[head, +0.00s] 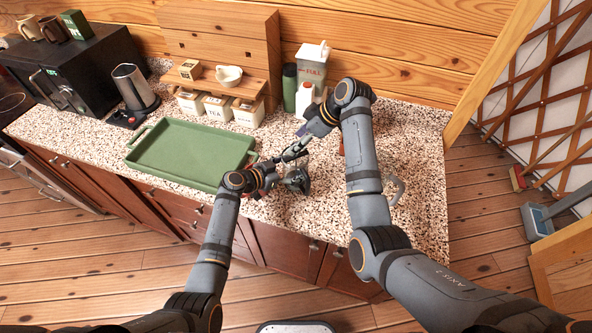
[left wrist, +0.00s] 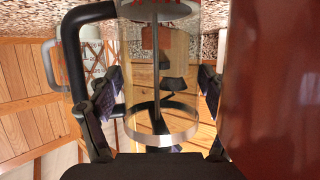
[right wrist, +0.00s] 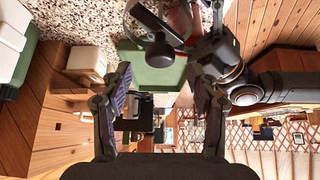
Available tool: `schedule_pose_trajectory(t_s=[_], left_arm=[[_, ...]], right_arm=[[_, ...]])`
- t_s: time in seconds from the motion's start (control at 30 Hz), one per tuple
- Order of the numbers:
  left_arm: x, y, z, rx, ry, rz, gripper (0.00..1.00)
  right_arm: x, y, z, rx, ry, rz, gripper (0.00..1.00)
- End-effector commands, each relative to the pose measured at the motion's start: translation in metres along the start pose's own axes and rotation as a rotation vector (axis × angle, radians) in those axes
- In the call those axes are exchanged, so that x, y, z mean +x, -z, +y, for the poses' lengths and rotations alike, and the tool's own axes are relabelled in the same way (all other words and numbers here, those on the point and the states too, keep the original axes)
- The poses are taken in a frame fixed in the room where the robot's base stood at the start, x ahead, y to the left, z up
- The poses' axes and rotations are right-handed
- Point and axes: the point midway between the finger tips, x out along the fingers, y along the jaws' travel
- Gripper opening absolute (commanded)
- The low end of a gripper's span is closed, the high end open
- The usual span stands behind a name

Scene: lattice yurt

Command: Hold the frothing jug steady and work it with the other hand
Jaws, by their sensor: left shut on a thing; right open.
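The frothing jug (left wrist: 160,60) shows in the left wrist view as a clear glass cylinder with a metal band, a black handle and a thin central rod inside. In the head view the jug (head: 298,181) is small and dark, partly hidden by my arms, near the counter's front edge. My left gripper (head: 282,178) is shut on the jug; in the left wrist view its fingers (left wrist: 155,95) lie on either side of the glass. My right gripper (head: 294,150) is open and empty, just above and behind the jug. Its spread fingers (right wrist: 162,85) show in the right wrist view.
A green tray (head: 165,172) lies left of the jug. Behind stand white canisters (head: 218,108), a green bottle (head: 289,88) and a white container (head: 313,62). A kettle (head: 134,88) stands farther left. A mug (head: 396,190) sits right of my right forearm. Speckled counter (head: 425,160) is clear at right.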

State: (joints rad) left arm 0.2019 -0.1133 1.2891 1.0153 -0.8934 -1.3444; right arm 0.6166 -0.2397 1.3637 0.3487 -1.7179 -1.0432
Motion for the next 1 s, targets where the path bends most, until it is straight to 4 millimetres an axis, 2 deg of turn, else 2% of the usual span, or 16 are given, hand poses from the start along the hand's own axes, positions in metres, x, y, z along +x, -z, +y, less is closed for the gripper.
schedule_pose_trajectory(t_s=[0.2,0.53,0.87,1.0], left_arm=[[0.0,-0.005,0.002,-0.002,-0.003,-0.008,0.36],[0.0,-0.005,0.002,-0.003,-0.003,-0.008,0.36],[0.0,-0.005,0.002,-0.003,-0.003,-0.008,0.36],[0.0,-0.005,0.002,-0.003,-0.004,-0.008,0.36]], right_arm=[[0.018,-0.012,0.0,0.001,0.001,-0.001,0.6],[0.021,-0.014,0.0,0.001,0.0,0.0,0.6],[0.021,-0.014,0.0,0.001,0.0,0.0,0.17],[0.021,-0.014,0.0,0.001,0.0,0.0,0.15]])
